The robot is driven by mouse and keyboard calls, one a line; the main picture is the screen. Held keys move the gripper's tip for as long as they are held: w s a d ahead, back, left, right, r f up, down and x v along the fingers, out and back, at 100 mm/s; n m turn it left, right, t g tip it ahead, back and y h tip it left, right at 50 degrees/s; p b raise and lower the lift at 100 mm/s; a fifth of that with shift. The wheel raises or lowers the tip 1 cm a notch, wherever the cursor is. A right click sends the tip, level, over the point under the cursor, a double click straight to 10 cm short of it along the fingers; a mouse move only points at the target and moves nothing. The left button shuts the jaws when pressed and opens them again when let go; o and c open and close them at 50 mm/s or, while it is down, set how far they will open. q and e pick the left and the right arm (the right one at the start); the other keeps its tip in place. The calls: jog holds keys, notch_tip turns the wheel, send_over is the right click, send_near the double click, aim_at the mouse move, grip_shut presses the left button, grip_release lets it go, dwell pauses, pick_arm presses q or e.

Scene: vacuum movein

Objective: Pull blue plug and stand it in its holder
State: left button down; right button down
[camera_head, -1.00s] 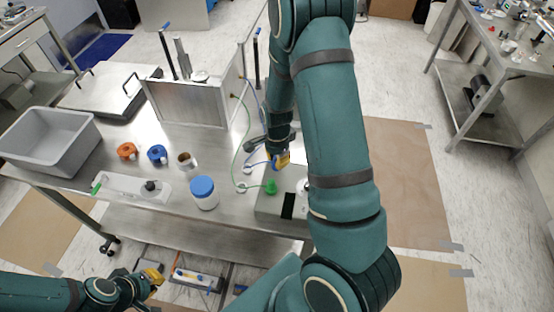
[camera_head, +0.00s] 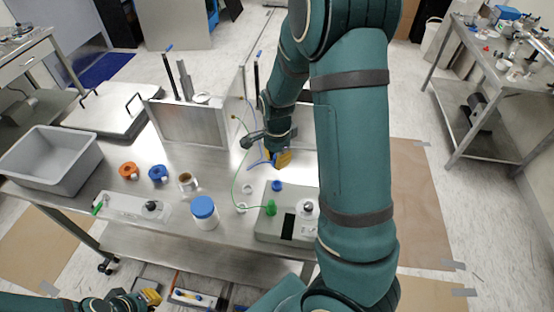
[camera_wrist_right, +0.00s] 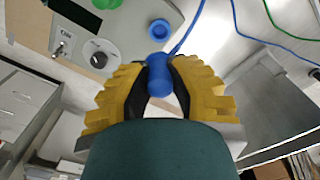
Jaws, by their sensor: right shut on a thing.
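My right gripper (camera_head: 281,158) is shut on the blue plug, which stands clearly between the yellow fingers in the right wrist view (camera_wrist_right: 159,76). A blue hose (camera_wrist_right: 188,25) runs from behind it. The plug is clear of the blue port (camera_head: 277,186) on the grey box (camera_head: 265,228); that port shows as an empty ring in the wrist view (camera_wrist_right: 159,29). A green plug (camera_head: 270,208) stands on the same box. Two small white round pieces (camera_head: 241,207) lie left of the box; I cannot tell whether one is the holder. My left gripper (camera_head: 149,297) is low at the front; its opening is unclear.
A white jar with a blue lid (camera_head: 204,212) stands left of the box. Orange (camera_head: 128,170) and blue (camera_head: 158,173) tape rolls, a grey bin (camera_head: 55,160) and an upright metal panel (camera_head: 190,125) are further left and back. A green hose (camera_head: 234,180) crosses the table.

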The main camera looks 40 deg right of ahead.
jog(key=shift+w+a, duration=0.1)
dwell(0.5)
jog(key=w+a, duration=0.5)
jog(key=w, duration=0.3)
jog(key=shift+w+a+p, duration=0.15)
jog(key=shift+a+p, duration=0.2)
jog(key=shift+p, duration=0.05)
dwell(0.9)
jog(key=shift+f, duration=0.1)
jog(key=shift+f+b, duration=4.2)
jog(key=shift+f, duration=2.25)
jog(key=shift+f, duration=0.45)
